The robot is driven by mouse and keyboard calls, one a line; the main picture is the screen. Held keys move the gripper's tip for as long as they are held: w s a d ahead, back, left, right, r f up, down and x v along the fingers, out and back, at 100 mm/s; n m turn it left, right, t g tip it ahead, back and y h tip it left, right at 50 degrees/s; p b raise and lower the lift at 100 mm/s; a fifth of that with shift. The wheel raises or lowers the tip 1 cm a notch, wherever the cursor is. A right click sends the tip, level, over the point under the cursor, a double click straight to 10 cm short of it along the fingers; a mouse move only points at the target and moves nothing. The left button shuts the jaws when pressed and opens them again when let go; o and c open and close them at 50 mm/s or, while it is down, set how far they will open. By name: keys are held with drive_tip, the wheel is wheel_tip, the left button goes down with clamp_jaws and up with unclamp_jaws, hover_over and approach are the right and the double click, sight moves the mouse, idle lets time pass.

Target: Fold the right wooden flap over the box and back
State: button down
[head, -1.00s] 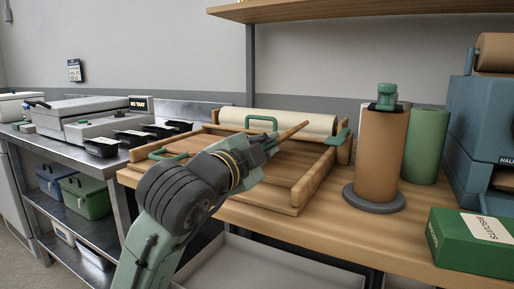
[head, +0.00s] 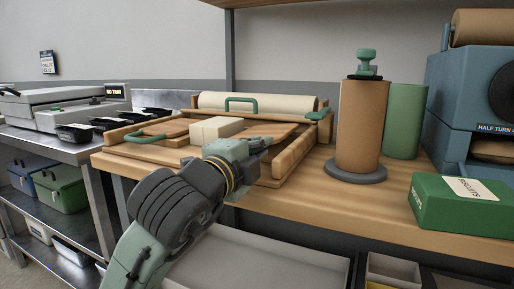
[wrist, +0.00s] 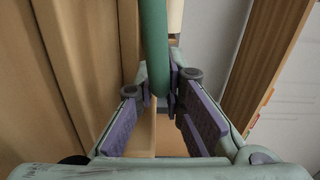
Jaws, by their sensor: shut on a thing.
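The wooden folding station (head: 292,160) stands on the bench. A cream box (head: 216,129) sits in its middle, partly hidden by my arm. The right wooden flap (head: 268,132) lies low and nearly flat, right of the box and not over it. The left flap (head: 150,151) with its green handle (head: 148,138) lies flat, and a back green handle (head: 240,101) stands up behind the box. My gripper (head: 262,146) is at the right flap. In the wrist view, my gripper (wrist: 160,98) is shut on a green handle (wrist: 154,45); the head view hides this grip.
A cream roll (head: 290,102) lies behind the station. A brown roll on a stand (head: 362,125), a green roll (head: 404,120), a blue machine (head: 470,110) and a green biscuits box (head: 462,205) stand to the right. A steel counter (head: 60,140) is at left.

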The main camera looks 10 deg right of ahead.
drive_tip(key=shift+a, duration=0.1)
drive_tip(key=c, duration=1.7)
unclamp_jaws()
drive_tip(key=shift+o, duration=0.2)
drive_tip(key=v, duration=1.2)
drive_tip(key=shift+c, duration=0.3)
